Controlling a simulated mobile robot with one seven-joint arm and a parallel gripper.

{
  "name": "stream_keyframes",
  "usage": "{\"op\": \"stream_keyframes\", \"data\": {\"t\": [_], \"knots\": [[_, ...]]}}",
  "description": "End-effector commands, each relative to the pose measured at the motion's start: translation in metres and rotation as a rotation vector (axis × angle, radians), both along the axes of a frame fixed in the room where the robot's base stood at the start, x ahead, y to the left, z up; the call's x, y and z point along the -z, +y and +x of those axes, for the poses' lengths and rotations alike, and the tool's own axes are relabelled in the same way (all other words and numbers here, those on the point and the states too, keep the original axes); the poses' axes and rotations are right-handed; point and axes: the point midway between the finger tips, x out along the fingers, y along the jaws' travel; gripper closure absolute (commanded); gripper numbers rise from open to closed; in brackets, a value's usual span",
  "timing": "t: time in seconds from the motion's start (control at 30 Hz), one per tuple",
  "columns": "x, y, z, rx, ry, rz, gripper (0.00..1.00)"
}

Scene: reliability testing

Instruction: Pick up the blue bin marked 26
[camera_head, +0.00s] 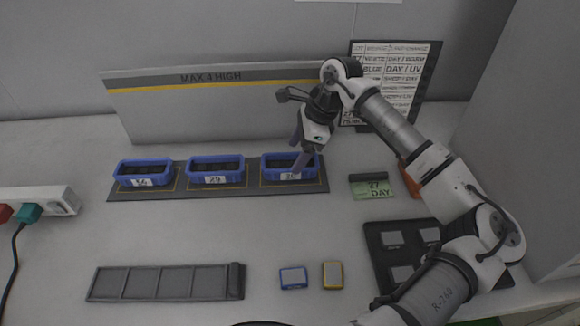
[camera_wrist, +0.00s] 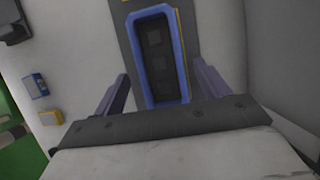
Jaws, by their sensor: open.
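The blue bin marked 26 (camera_head: 273,176) stands at the right end of the dark mat; its label is partly hidden by a finger, so the number is hard to read. My gripper (camera_head: 299,153) is open over this bin in the head view, with one finger in front of its label. In the wrist view, a blue bin (camera_wrist: 148,88) with dark contents lies between and beyond the two purple fingers of my gripper (camera_wrist: 158,90). Whether the fingers touch the bin cannot be told.
Two more blue bins, marked 14 (camera_head: 143,183) and 29 (camera_head: 215,180), stand left on the dark mat (camera_head: 250,190). A grey panel (camera_head: 200,110) rises behind. A power strip (camera_head: 45,200), an empty grey tray (camera_head: 165,283) and two small boxes (camera_head: 293,278) lie around. Open table is in front.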

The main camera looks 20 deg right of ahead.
Motion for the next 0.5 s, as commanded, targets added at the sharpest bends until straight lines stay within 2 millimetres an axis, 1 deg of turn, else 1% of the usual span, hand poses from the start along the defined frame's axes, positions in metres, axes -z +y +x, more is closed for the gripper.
{"op": "stream_keyframes", "data": {"t": [0.07, 0.3, 0.4, 0.5], "knots": [[0.006, 0.004, 0.000, -0.002, 0.002, 0.003, 0.25], [0.039, 0.016, 0.003, -0.001, 0.001, 0.003, 0.25], [0.046, 0.018, 0.003, -0.002, 0.001, 0.002, 0.25], [0.047, 0.018, 0.003, -0.001, 0.000, 0.001, 0.25]]}}
